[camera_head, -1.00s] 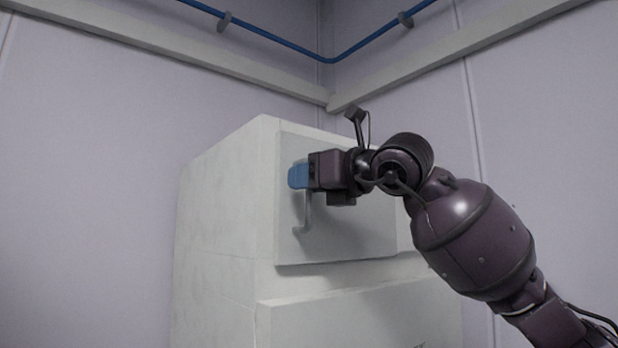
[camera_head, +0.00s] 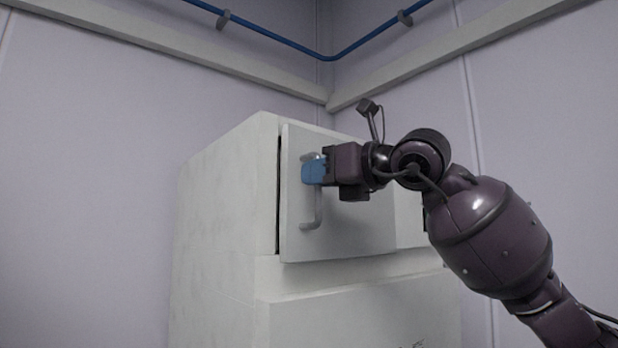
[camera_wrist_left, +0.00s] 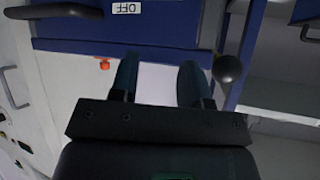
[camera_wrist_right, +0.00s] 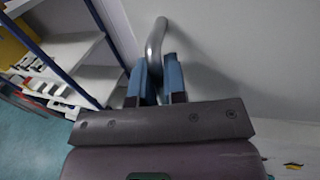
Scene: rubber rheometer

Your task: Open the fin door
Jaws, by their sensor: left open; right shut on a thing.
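The fin door (camera_head: 350,225) is the light panel on the upper front of the white cabinet, slightly ajar, with a dark gap along its left edge. Its grey vertical bar handle (camera_head: 318,208) is near that left edge. My right gripper (camera_head: 312,170) is shut on the handle, with blue fingertips around its upper part. In the right wrist view the handle (camera_wrist_right: 155,45) rises from between the blue fingers (camera_wrist_right: 158,80). My left gripper (camera_wrist_left: 158,80) shows only in the left wrist view, open, with nothing between its fingers.
The white cabinet (camera_head: 225,220) stands in a room corner, with a lower ledge (camera_head: 350,315) under the door. The right wrist view shows a shelf rack (camera_wrist_right: 75,50) at left. The left wrist view shows a blue panel (camera_wrist_left: 150,35) and a black ball knob (camera_wrist_left: 227,69) near the left gripper.

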